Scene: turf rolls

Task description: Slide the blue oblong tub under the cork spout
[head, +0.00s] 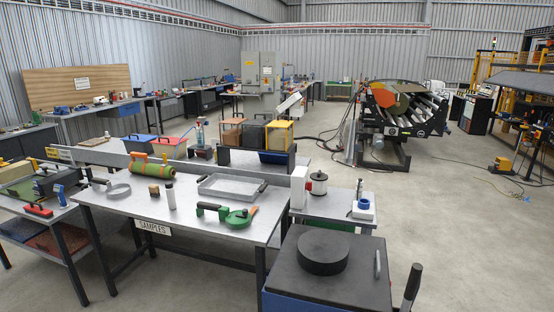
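A dark blue oblong tub (274,158) sits at the right end of the back bench, in front of a yellow-framed box. A flat blue-topped box (139,144) is farther left on that bench; I cannot tell for sure which of the two is the task's tub. I cannot make out a cork spout with certainty. A small brown block (155,187) lies on the front table, but it shows no clear spout shape. My gripper is not in view.
The front table (130,215), labelled SAMPLES, holds a green-orange roll (158,170), a shallow grey tray (231,185), a white-capped bottle (171,197) and a green tool (240,217). A side table with a white-black spool (319,183) stands right. Open floor (460,225) lies farther right.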

